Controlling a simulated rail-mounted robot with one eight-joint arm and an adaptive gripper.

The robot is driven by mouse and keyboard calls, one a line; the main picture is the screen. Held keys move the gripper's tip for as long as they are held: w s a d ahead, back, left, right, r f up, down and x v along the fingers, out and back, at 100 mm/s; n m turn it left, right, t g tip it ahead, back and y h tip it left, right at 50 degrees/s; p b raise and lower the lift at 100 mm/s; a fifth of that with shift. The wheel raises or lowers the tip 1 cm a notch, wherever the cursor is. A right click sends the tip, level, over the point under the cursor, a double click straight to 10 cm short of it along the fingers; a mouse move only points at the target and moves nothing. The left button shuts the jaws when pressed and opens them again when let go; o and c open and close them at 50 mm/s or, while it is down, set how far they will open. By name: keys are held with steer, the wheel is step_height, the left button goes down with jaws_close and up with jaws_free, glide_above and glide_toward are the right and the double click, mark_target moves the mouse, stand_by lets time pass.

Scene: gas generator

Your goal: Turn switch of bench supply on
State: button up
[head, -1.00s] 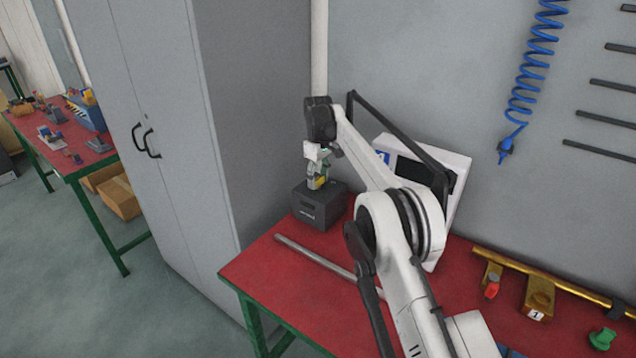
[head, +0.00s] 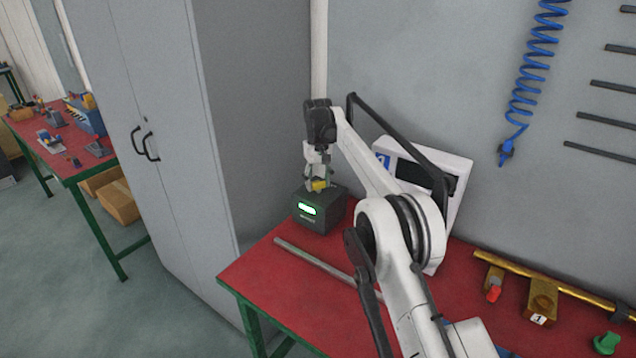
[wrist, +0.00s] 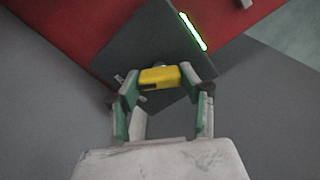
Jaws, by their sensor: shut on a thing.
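The bench supply (head: 324,212) is a dark grey box on the red bench beside the grey cabinet. Its front display glows green in the head view, and in the wrist view the bench supply (wrist: 135,50) shows it as a bright green strip along one edge. The yellow switch (wrist: 160,77) sits on top of the box. My gripper (head: 318,180) is over the box, pointing down, with its green-padded fingers shut on the switch from both sides. The fingers hide part of the switch's base.
A metal bar (head: 318,259) lies on the red bench (head: 265,275) in front of the supply. A white panel with a dark screen (head: 455,185) leans behind my arm. The grey cabinet (head: 190,130) stands close on the left. A brass pipe with valves (head: 540,297) is at the right.

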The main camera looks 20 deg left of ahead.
steer(key=o, duration=1.2)
steer(key=shift+c, duration=0.2)
